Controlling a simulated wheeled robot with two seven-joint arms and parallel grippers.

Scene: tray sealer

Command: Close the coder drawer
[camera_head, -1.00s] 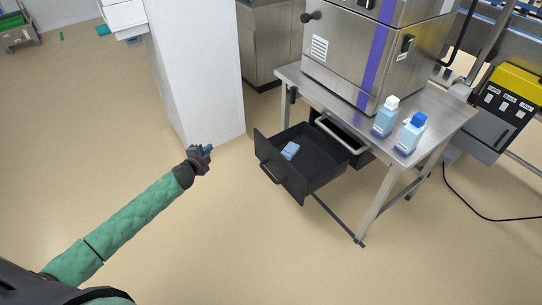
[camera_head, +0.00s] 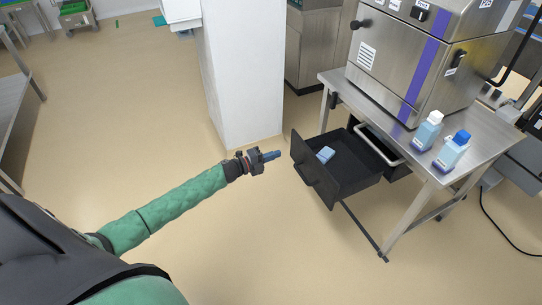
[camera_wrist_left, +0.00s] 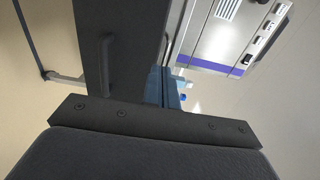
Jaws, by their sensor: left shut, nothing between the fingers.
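The coder drawer (camera_head: 342,172) is a black drawer under the steel table, pulled well out, with a small blue item (camera_head: 325,155) lying inside. Its front panel with a bar handle (camera_head: 305,174) faces my left gripper. My left gripper (camera_head: 272,156) is shut and empty, with blue fingertips pointing at the drawer front, a short way to its left in the head view. In the left wrist view the dark drawer front (camera_wrist_left: 130,50) stands ahead with its handle (camera_wrist_left: 106,62), beside the blue fingers (camera_wrist_left: 162,88). Contact cannot be told. My right gripper is not in view.
The steel table (camera_head: 485,138) bears a steel machine (camera_head: 410,60) with a purple stripe and two bottles (camera_head: 428,131). A second drawer with a metal handle (camera_head: 378,146) sits beside the open one. A white pillar (camera_head: 245,80) stands behind my left arm. The floor in front is clear.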

